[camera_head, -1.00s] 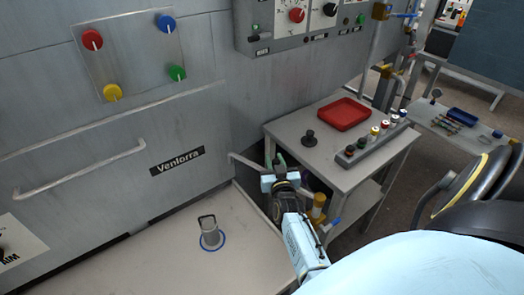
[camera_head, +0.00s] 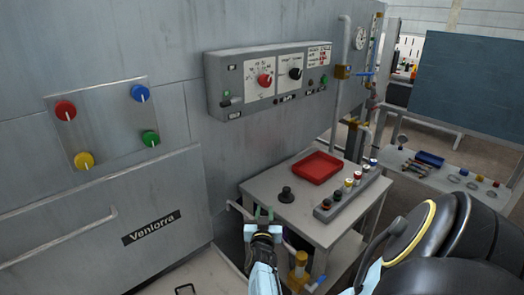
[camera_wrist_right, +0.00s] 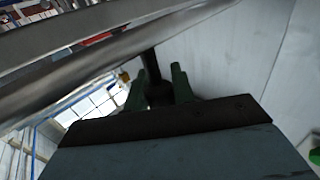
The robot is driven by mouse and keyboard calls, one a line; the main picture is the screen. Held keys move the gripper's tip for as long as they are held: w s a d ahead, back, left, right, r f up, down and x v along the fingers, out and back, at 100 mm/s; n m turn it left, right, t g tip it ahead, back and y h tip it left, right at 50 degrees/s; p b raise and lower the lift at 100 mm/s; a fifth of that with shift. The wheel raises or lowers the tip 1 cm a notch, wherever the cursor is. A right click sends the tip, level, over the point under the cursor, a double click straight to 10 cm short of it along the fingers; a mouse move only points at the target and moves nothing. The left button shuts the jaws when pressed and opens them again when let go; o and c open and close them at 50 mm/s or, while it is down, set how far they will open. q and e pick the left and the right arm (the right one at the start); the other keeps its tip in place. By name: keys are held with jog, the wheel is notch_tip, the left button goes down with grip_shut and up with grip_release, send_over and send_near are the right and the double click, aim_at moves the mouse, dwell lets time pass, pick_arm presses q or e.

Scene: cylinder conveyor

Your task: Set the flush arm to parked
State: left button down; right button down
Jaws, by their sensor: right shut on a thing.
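A thin grey metal bar (camera_head: 238,209), which looks like the flush arm, comes from the grey wall beside the cart. In the right wrist view the bar (camera_wrist_right: 100,65) runs diagonally across the picture, close to the camera. My right gripper (camera_head: 264,213) is at its end, low in the head view, beside the cart's left edge. In the wrist view its green fingertips (camera_wrist_right: 158,85) are shut on a dark upright grip (camera_wrist_right: 151,65) that meets the bar. Any parked mark for the arm cannot be made out. My left gripper is not in view.
A control box (camera_head: 270,80) hangs on the wall above. A side table (camera_head: 450,172) is farther right.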

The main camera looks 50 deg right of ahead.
jog(key=shift+d+r, duration=0.2)
jog(key=c, duration=1.2)
grip_release()
jog(key=shift+d+f, duration=0.1)
jog(key=shift+o, duration=0.2)
jog(key=p+v, duration=0.4)
jog(key=v, duration=0.9)
jog(key=shift+a+p, duration=0.3)
jog(key=shift+p, duration=0.1)
